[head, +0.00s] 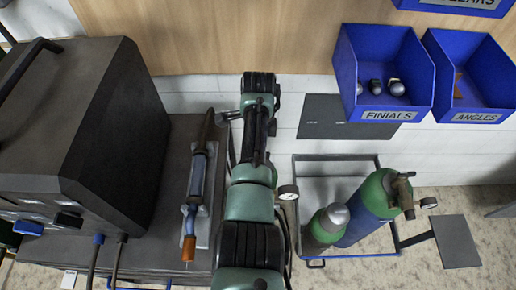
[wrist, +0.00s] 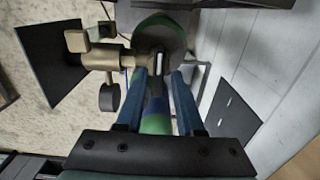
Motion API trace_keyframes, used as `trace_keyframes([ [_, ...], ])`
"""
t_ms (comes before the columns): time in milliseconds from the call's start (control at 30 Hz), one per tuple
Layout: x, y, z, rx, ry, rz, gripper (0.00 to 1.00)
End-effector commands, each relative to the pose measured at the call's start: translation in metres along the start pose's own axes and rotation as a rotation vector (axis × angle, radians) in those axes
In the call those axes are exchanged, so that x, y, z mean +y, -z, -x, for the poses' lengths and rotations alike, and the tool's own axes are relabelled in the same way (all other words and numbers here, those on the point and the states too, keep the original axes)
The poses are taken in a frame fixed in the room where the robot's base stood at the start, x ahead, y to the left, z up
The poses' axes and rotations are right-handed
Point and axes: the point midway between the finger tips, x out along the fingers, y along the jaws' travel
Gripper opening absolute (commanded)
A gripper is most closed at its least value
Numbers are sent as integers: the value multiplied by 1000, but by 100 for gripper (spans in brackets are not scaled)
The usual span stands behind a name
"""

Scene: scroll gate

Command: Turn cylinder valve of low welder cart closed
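The low welder cart (head: 335,158) stands at right in the head view. It holds a blue and green cylinder (head: 365,212) with a brass valve (head: 403,190) on top, and a shorter green cylinder (head: 322,232) with a grey cap. In the wrist view the brass valve (wrist: 95,52) reaches left from a dark round part (wrist: 160,42) at the cylinder's top. My gripper (wrist: 163,72) is open, its two blue fingers apart, with the dark part just beyond the tips. Contact cannot be told. My gripper is hidden in the head view.
A dark welder box (head: 75,130) and a torch (head: 197,180) are at left. Blue bins (head: 385,75) hang on the wall above the cart. A dark plate (head: 455,241) is at right.

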Motion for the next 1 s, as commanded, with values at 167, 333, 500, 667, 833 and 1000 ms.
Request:
trace_keyframes([
  [167,1,0,-2,-1,-4,2,47],
  [333,2,-1,-1,-2,-5,3,47],
  [500,0,-1,13,-1,-1,3,47],
  [667,0,-1,44,-2,2,2,47],
  [833,0,-1,82,-2,2,2,47],
  [1000,0,-1,114,-1,-1,3,47],
])
